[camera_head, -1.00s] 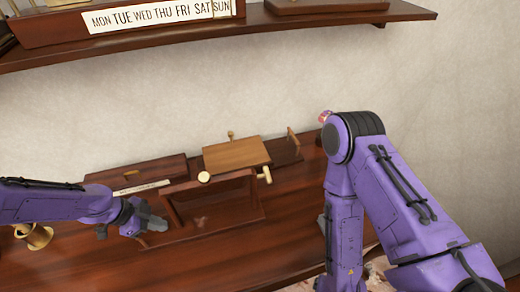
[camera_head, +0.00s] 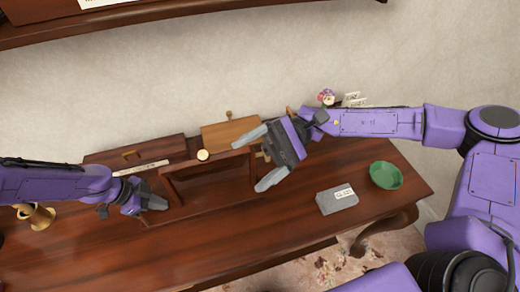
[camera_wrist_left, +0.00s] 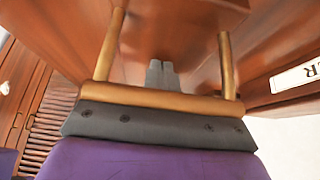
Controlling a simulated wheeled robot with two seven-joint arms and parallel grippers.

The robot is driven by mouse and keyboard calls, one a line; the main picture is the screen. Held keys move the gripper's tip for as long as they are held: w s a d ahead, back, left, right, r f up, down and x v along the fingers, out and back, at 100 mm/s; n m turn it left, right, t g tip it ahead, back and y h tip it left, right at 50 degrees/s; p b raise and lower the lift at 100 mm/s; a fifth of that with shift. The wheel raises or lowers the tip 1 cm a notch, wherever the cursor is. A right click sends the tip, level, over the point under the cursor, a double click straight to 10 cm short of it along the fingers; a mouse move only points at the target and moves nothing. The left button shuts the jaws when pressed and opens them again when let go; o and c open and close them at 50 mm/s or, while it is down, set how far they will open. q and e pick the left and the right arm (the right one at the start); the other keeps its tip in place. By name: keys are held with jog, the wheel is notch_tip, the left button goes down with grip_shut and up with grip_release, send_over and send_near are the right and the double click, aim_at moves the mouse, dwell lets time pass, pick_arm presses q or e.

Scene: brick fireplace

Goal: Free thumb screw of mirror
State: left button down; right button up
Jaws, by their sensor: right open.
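The mirror (camera_head: 213,161) is a dark wooden tilting frame on the desk, with a round pale knob (camera_head: 203,155) at its top edge. My right gripper (camera_head: 259,158) is open at the mirror's right side, one finger above and one below. A small pale bit, likely the thumb screw, shows between the fingers; the gripper hides most of that side, and I cannot tell whether it touches. My left gripper (camera_head: 155,203) is left of the mirror with its grey fingers together. In the left wrist view those fingers (camera_wrist_left: 161,75) show beyond a brass handle (camera_wrist_left: 160,101), with nothing visible between them.
A wooden box (camera_head: 138,160) with a white label stands behind at left, beside a lighter wooden box (camera_head: 228,133). A brass cup (camera_head: 37,217) is far left. A grey labelled block (camera_head: 337,200) and green bowl (camera_head: 385,175) lie right. The front desktop is clear.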

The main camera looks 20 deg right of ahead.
jog(key=w+d+f+m+t+y, duration=0.2)
jog(key=w+d+f+m+t, duration=0.35)
jog(key=w+d+f, duration=0.35)
jog(key=m+t+h, duration=0.2)
jog(key=m+t, duration=0.2)
jog(key=t, duration=0.1)
send_near(262, 154)
jog(key=a, duration=0.6)
jog(key=shift+a+f, duration=0.2)
jog(key=shift+f, duration=0.2)
jog(key=shift+w, duration=0.15)
jog(key=c, duration=1)
